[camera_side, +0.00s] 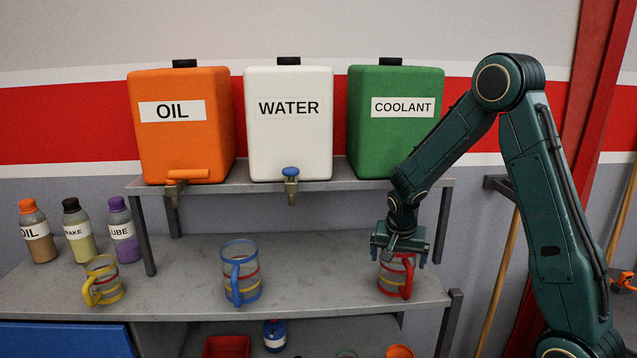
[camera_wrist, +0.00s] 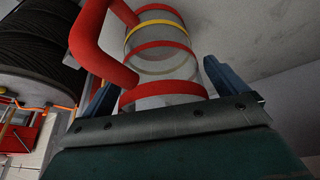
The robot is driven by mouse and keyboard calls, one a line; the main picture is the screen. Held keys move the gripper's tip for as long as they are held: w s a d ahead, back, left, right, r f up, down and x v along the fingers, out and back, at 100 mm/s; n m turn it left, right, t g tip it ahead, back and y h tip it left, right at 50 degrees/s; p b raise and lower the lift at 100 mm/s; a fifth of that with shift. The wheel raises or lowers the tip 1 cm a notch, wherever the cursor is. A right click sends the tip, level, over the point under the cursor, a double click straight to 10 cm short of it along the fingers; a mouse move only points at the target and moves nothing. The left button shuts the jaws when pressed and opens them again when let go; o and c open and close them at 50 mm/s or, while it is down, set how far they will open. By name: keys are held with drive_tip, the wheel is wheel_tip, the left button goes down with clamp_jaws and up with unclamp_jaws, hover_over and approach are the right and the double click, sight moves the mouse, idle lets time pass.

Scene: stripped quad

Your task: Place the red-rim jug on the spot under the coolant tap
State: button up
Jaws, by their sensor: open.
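The red-rim jug (camera_side: 396,277) stands upright on the bench at the right, below the green coolant tank (camera_side: 396,124). It is clear with red and yellow bands and a red handle. My gripper (camera_side: 402,255) is at the jug's top, with its fingers spread around the rim. In the wrist view the jug (camera_wrist: 160,55) sits between the two blue-grey fingers of my gripper (camera_wrist: 160,85), with its handle at the left. I cannot tell whether the fingers touch it. The coolant tap and the spot under it are hidden behind my arm.
A blue-rim jug (camera_side: 240,272) stands mid-bench, and a yellow-rim jug (camera_side: 103,280) stands at the left. Several bottles (camera_side: 75,232) are behind it. A raised shelf (camera_side: 330,172) holds the orange oil tank (camera_side: 180,125) and white water tank (camera_side: 289,135). Bench between the blue-rim and red-rim jugs is clear.

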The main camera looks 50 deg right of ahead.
drive_tip(key=v, duration=1.2)
drive_tip(key=shift+s+a, duration=0.1)
idle(0.5)
drive_tip(key=s+a+r+n+t+y, duration=0.2)
drive_tip(key=s+a+r+n, duration=0.2)
drive_tip(key=s+a+n, duration=0.2)
drive_tip(key=s+a+r+n+t+y, duration=0.2)
drive_tip(key=s+a+r+n, duration=0.2)
drive_tip(key=s+a+n, duration=0.3)
drive_tip(key=s+a, duration=0.3)
drive_tip(key=s, duration=0.1)
drive_tip(key=shift+s+a+r+n, duration=0.15)
drive_tip(key=shift+s+a+n, duration=0.15)
drive_tip(key=shift+a, duration=0.1)
